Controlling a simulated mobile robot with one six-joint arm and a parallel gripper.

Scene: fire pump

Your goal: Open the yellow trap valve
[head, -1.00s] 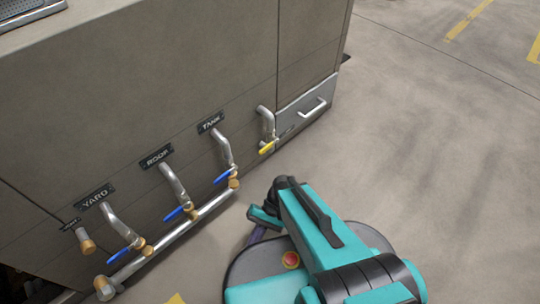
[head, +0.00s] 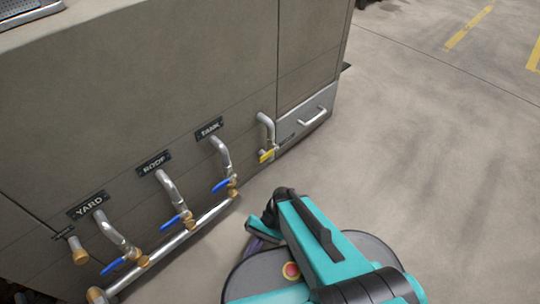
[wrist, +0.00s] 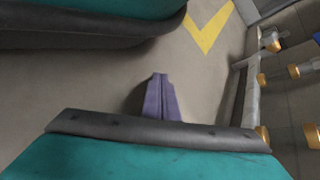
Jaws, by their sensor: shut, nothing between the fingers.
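The yellow trap valve handle (head: 267,156) sits at the lower end of a short bent grey pipe (head: 266,128) on the cabinet's front, right of the TANK pipe. It is the rightmost of the valves in the head view. The wrist view does not clearly show it. My gripper (wrist: 161,78) shows as purple fingers, shut and empty, over bare floor in the wrist view. In the head view only a purple bit of it shows beside my teal arm, below the yellow valve and apart from it.
Blue-handled valves under the YARD (head: 112,265), ROOF (head: 172,222) and TANK (head: 222,184) labels join a low grey pipe (head: 165,248). A drawer with a handle (head: 312,115) is right of the yellow valve. The floor to the right (head: 430,150) is clear.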

